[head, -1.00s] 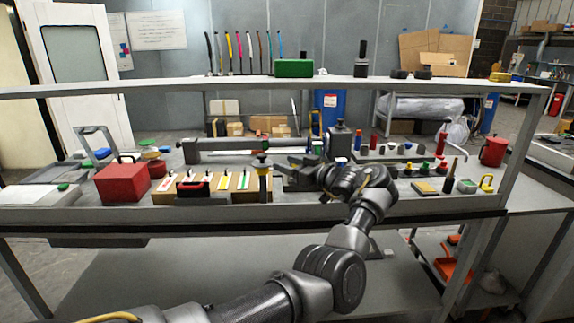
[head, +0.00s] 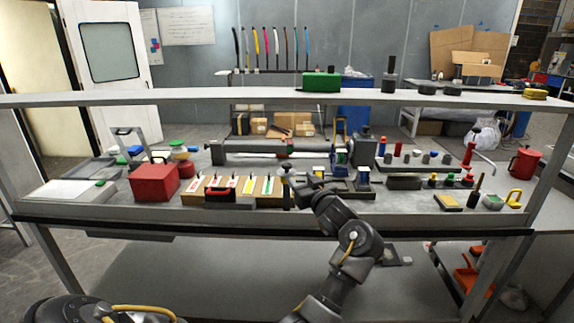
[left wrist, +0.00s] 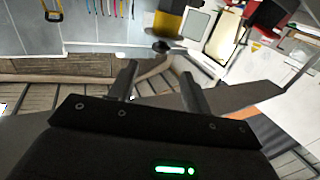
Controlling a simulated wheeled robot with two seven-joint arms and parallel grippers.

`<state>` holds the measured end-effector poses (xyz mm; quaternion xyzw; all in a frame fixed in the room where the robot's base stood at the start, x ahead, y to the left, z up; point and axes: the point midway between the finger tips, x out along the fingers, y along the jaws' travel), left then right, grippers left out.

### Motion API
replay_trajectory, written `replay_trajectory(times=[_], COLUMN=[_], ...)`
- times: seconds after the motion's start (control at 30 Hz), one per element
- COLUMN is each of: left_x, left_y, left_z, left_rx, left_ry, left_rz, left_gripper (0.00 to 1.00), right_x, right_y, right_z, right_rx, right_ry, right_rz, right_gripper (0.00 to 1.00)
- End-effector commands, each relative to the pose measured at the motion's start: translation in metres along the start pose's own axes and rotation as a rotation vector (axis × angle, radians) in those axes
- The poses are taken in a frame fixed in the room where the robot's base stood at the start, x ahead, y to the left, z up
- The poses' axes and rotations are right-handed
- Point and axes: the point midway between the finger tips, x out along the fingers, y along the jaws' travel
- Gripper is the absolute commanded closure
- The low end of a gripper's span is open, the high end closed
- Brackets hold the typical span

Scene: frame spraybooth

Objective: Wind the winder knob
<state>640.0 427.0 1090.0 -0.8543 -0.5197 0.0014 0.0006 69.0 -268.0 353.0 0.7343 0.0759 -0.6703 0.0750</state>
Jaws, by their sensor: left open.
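A grey winder-like unit with a blue wheel (head: 340,158) stands on the bench, right of centre in the head view. I cannot pick out its knob for certain. A dark upright post with a black top (head: 287,169) stands at the bench's front edge, left of the unit. My right gripper is not in view.
A red box (head: 155,183) and a rack of coloured strips (head: 262,193) lie to the left. Small bottles and coloured knobs stand to the right, with a red can (head: 525,163). An upper shelf (head: 200,100) spans the bench above.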

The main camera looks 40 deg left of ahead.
Motion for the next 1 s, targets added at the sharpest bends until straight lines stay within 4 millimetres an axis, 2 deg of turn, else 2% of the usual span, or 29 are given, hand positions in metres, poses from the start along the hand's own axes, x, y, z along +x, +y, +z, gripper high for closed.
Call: replay_trajectory(times=[0.17,0.4,0.6,0.8,1.0], left_x=[0.017,0.062,0.093,0.106,0.108], left_y=[-0.001,-0.001,-0.001,-0.001,-0.001], left_z=[-0.003,-0.003,-0.003,-0.001,-0.001], left_rx=[0.002,0.002,0.001,-0.001,-0.002], left_ry=[0.004,0.003,0.002,0.002,0.001], left_rz=[-0.003,-0.006,-0.005,-0.003,-0.003], left_gripper=[0.51,0.51,0.51,0.51,0.51], right_x=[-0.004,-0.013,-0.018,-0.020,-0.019], right_y=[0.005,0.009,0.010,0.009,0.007], right_z=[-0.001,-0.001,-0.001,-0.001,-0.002], right_rx=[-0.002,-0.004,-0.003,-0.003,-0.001], right_ry=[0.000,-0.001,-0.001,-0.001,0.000], right_rz=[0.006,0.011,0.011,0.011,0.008], right_gripper=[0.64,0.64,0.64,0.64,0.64])
